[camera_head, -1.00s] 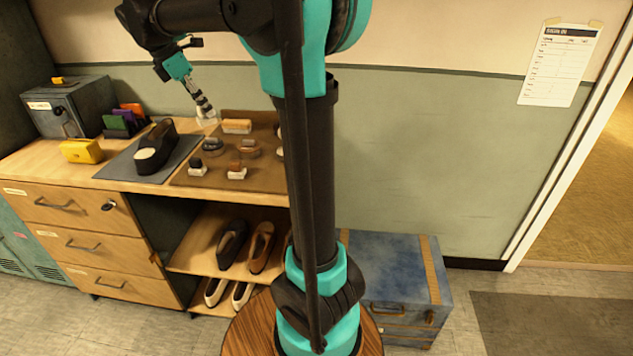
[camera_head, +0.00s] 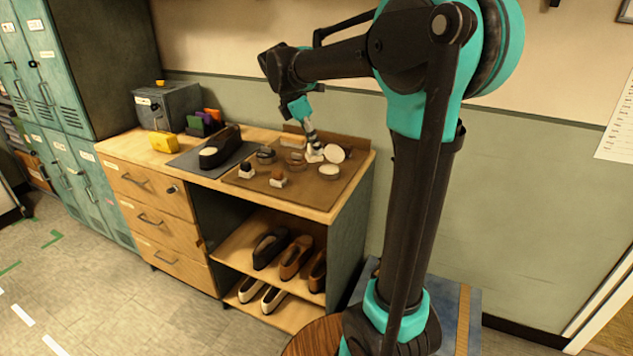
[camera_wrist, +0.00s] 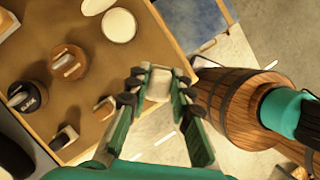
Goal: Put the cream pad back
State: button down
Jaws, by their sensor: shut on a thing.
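My gripper (camera_wrist: 158,85) is shut on a small cream block (camera_wrist: 159,83), which looks like the cream pad. I cannot tell how high the pad is above the surface. A dark shoe (camera_head: 219,150) with a pale patch stands on the grey mat to the left.
Two pale round things (camera_head: 334,154) (camera_head: 329,170) lie on the brown mat close to my gripper. Tins, small pads with blocks and a brush (camera_head: 293,142) also lie there. A barrel-like wooden thing (camera_wrist: 240,105) shows in the wrist view.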

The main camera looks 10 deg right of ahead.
notch_tip(320, 180, down, 12)
jog(key=shift+r, duration=0.1)
dwell(0.4)
jog(key=c, duration=1.3)
grip_release()
jog(key=shift+f, duration=0.2)
jog(key=shift+c, duration=0.2)
jog(key=w+v, duration=0.1)
jog(key=v, duration=1.1)
jog(key=s+d+f+m+y, duration=0.1)
jog(key=s+d+f+m, duration=0.1)
jog(key=s+f+m, duration=0.1)
jog(key=s+d+f+m+t+y, duration=0.1)
jog(key=s+d+f+m, duration=0.1)
jog(key=s+f+m, duration=0.1)
jog(key=s+d+f+m, duration=0.2)
jog(key=s+f+m, duration=0.1)
jog(key=s+f, duration=0.2)
jog(key=shift+d+f+m+t+y, duration=0.3)
jog(key=shift+f+m+y, duration=0.1)
jog(key=shift+f, duration=0.15)
jog(key=s+d+f+m+t+y, duration=0.1)
jog(key=s+f+m+t, duration=0.1)
jog(key=s+f+m, duration=0.8)
jog(key=shift+s+d+f+y, duration=0.2)
jog(key=shift+s+d+y, duration=0.2)
jog(key=shift+s, duration=0.3)
